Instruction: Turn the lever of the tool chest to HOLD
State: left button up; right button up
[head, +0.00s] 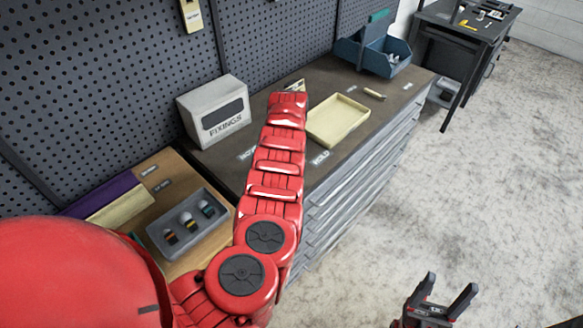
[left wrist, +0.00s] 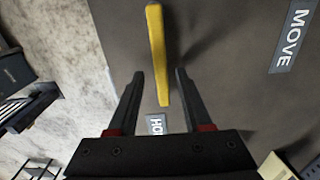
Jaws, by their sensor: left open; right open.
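The grey tool chest (head: 352,200) with its dark top stands under my left arm. Its yellow lever (left wrist: 157,50) shows in the left wrist view; in the head view my arm hides it. The lever runs down the picture between the fingers of my left gripper (left wrist: 160,74), which is open with a gap on both sides. The MOVE label (left wrist: 292,37) is at the upper right. My right gripper (head: 451,283) is open and empty above the floor.
A FIXINGS box (head: 213,112) stands left of my arm on the chest, against the pegboard (head: 270,40). A cream tray (head: 338,120) and blue bin (head: 373,55) are to the right. A grey tray (head: 187,225) sits on the wooden bench. The floor at right is open.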

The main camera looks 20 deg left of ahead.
pick_arm(q)
jog(key=shift+w+r, duration=0.15)
jog(key=shift+r, duration=0.3)
notch_tip(320, 180, up, 16)
jog(key=b, duration=0.4)
jog(key=shift+r+b, duration=0.25)
jog(key=shift+b, duration=0.1)
